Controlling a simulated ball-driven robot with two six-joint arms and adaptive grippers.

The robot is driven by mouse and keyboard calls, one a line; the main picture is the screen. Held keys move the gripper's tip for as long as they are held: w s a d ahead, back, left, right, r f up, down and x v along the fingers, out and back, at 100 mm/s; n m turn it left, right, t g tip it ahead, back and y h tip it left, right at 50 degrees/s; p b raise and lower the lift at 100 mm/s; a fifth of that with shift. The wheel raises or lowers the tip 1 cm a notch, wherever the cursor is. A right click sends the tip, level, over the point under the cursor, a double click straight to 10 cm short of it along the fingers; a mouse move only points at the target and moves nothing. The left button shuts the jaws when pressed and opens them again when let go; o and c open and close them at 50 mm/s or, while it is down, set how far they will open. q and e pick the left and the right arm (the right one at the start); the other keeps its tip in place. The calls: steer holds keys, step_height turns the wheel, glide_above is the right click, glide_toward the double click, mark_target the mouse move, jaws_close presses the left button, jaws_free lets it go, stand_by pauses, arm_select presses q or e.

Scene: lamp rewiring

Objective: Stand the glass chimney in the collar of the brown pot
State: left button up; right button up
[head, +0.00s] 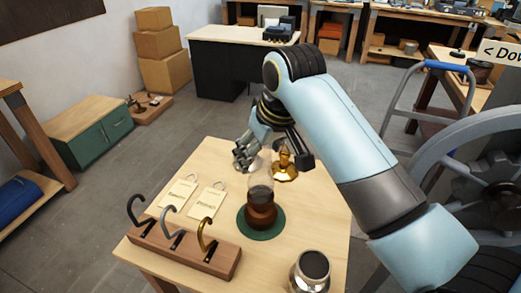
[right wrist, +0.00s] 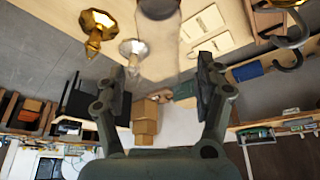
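The brown pot (head: 261,216) stands on a round green mat (head: 276,231) near the table's middle. The clear glass chimney (head: 262,183) stands upright at its top, looking seated in the collar; the exact contact is hard to see through the glass. In the right wrist view the chimney (right wrist: 158,52) rises between the fingers from the dark pot top (right wrist: 157,8). My right gripper (head: 270,150) is behind the chimney in the head view. In the wrist view its fingers (right wrist: 165,80) are spread wide, with gaps on both sides of the glass. My left gripper is not in view.
A brass lamp part (head: 285,170) and a silver one (right wrist: 133,48) stand close to the right gripper. Two tags (head: 180,191) lie left of the pot. A wooden hook rack (head: 200,252) is at the front left, and a silver jar (head: 310,270) at the front right.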

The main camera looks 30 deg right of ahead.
steer(key=shift+r, duration=0.1)
steer(key=v, duration=1.1)
steer(key=shift+s+r, duration=0.15)
steer(key=shift+r, duration=0.25)
